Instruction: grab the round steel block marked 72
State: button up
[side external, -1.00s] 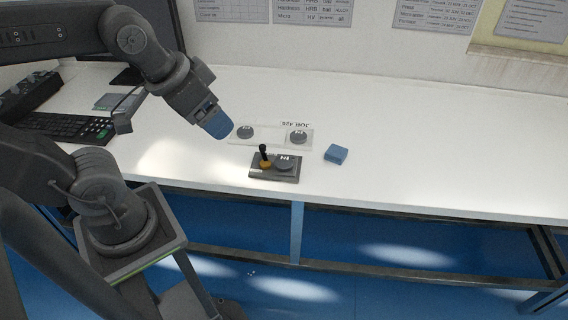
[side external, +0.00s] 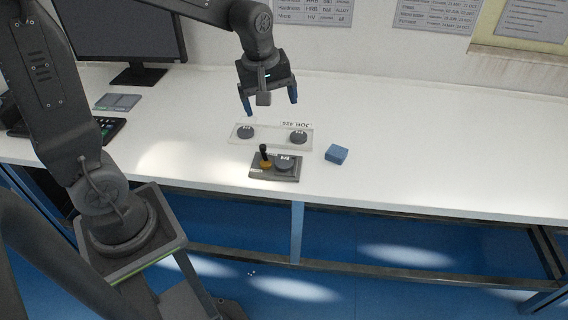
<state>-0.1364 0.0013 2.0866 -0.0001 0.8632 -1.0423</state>
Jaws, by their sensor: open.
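Three round dark steel blocks are in view, and their marks are too small to read, so I cannot tell which is 72. One block (side external: 246,132) sits at the left of a clear tray (side external: 272,137), and another block (side external: 298,137) sits at its right. A third block (side external: 285,163) lies on a dark base (side external: 276,177), beside an orange-footed piece with a black knob (side external: 265,158). My gripper (side external: 272,106) is open and empty, with blue fingertips pointing down. It hangs above and behind the tray, apart from the blocks.
A blue block (side external: 336,154) lies right of the tray. A paper label (side external: 296,125) is at the tray's back edge. A monitor (side external: 120,35), a keyboard (side external: 105,130) and a grey pad (side external: 118,102) stand at left. The white table (side external: 430,150) is clear at right.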

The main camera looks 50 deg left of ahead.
jog(key=w+a+f+n+g, duration=0.2)
jog(key=w+a+f+n, duration=0.2)
jog(key=w+f+n, duration=0.5)
send_over(283, 162)
jog(key=shift+m, duration=0.3)
notch_tip(283, 162, down, 10)
jog(key=shift+w, duration=0.1)
jog(key=shift+f, duration=2.9)
jog(key=shift+f, duration=0.1)
jog(key=c, duration=1.2)
